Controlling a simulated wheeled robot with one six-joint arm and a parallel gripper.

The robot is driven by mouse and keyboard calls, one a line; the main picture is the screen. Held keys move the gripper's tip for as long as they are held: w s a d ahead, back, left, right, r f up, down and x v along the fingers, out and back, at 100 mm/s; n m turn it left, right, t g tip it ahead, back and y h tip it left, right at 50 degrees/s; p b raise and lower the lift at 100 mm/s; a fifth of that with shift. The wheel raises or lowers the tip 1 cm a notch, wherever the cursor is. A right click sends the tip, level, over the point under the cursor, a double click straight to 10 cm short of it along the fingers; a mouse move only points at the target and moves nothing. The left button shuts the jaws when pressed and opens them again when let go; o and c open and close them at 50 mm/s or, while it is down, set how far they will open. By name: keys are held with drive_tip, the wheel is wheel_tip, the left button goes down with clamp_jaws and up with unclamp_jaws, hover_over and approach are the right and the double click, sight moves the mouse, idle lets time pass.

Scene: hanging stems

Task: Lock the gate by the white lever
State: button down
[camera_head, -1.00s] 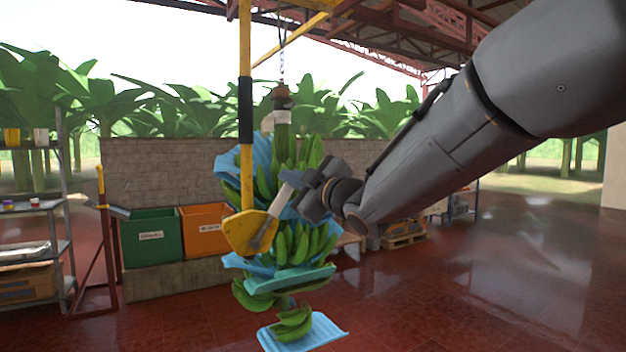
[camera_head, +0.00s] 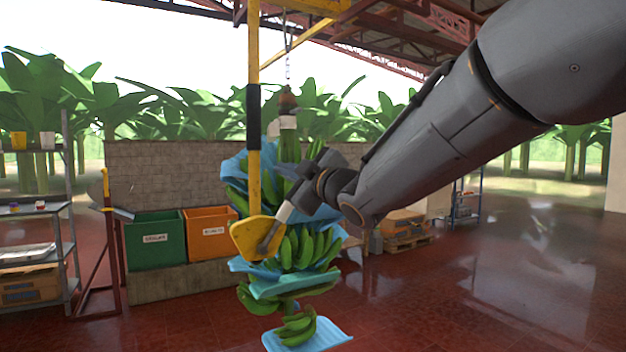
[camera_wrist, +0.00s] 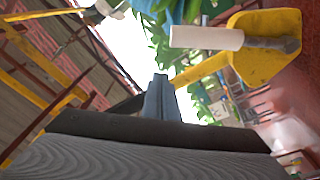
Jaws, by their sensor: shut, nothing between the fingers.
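The white lever (camera_head: 286,211) slants up and right from a yellow plate (camera_head: 250,238) at the foot of the yellow gate bar (camera_head: 254,185). In the wrist view the white lever (camera_wrist: 205,38) lies level, its grey shank reaching onto the yellow plate (camera_wrist: 262,62). My gripper (camera_head: 306,180) is at the upper end of the lever in the head view and hides part of it. In the wrist view my shut fingers (camera_wrist: 160,92) are empty, and the lever shows beyond their tips, apart from them in the picture. Contact cannot be told from the head view.
A hanging banana stem (camera_head: 300,245) with blue sheets is close behind the plate and gripper. A green bin (camera_head: 155,240) and an orange bin (camera_head: 211,234) stand at the wall. A shelf (camera_head: 70,200) is at the left. The red floor at right is open.

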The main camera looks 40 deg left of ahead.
drive_tip(key=b+v, duration=0.2)
drive_tip(key=v, duration=0.7)
drive_tip(key=shift+d+f, duration=0.15)
drive_tip(key=shift+d, duration=0.05)
drive_tip(key=shift+w, duration=0.1)
